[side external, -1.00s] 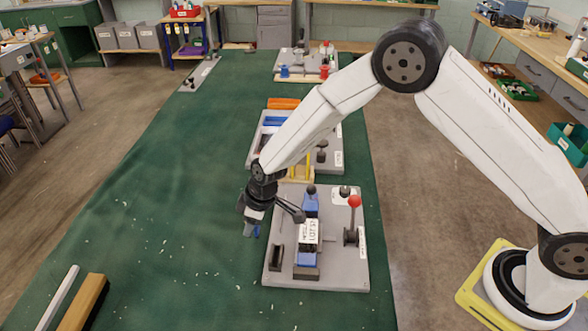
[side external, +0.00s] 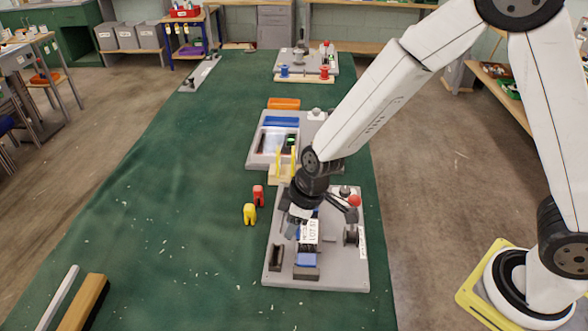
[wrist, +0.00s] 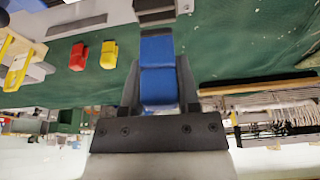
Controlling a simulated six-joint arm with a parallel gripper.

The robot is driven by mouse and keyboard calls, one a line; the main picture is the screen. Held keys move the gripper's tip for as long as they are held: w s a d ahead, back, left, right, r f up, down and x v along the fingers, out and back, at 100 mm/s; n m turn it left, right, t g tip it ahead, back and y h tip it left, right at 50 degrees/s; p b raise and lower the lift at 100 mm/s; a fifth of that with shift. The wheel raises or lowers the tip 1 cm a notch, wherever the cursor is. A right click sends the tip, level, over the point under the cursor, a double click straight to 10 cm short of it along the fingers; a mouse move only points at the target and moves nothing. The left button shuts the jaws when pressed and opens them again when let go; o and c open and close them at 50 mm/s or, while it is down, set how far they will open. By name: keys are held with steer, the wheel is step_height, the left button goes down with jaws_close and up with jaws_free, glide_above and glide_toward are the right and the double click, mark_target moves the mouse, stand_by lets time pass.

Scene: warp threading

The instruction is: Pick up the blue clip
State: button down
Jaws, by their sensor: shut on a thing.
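My gripper (side external: 297,222) is shut on the blue clip (wrist: 159,88). In the wrist view the clip shows blue between the two dark fingers, below another blue surface that it partly merges with. In the side view my gripper is over the grey board (side external: 346,274), close to the white label and blue block (side external: 307,260) on it. There the gripper and label mostly hide the clip, and I cannot tell whether it touches anything.
A yellow clip (side external: 249,214) and a red clip (side external: 258,195) stand on the green mat left of the board. A red-knobbed lever (side external: 354,201) is at the board's right. A grey tray station (side external: 257,159) lies behind.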

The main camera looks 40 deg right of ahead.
steer(key=shift+s+r, duration=0.1)
steer(key=shift+s, duration=0.1)
steer(key=shift+w+d, duration=0.1)
steer(key=shift+w, duration=0.05)
stand_by(0.5)
steer(key=w+d+f, duration=0.1)
steer(key=w+d, duration=0.4)
steer(key=w, duration=0.6)
steer(key=shift+w+f+n, duration=0.15)
steer(key=shift+f+n, duration=0.15)
steer(key=shift+a+f, duration=0.1)
steer(key=shift+f, duration=0.15)
steer(key=shift+f, duration=2.6)
steer(key=shift+f, duration=1.8)
stand_by(1.1)
